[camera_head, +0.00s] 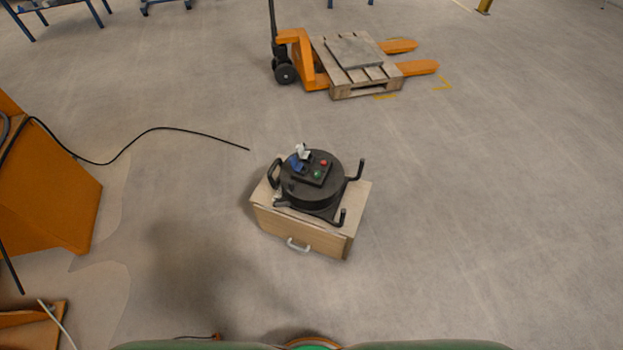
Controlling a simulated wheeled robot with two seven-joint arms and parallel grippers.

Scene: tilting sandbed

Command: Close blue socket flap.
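A black round device (312,196) with a flat top panel sits on a wooden box in the middle of the view. A small blue part (297,163), which looks like the blue socket flap, is at the upper left of its panel. It seems raised, but it is too small to tell how far it stands open. A white-grey piece (302,149) sticks up just behind it. A red part (324,162) and a green part (317,174) are on the same panel. Neither of my grippers is in view.
The wooden box (285,228) has a pale front handle (298,245). Dark bars stand out around the device. An orange pallet truck (292,42) with a wooden pallet (365,88) is behind. A black cable (160,129) and orange equipment (45,185) are left. Floor right is clear.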

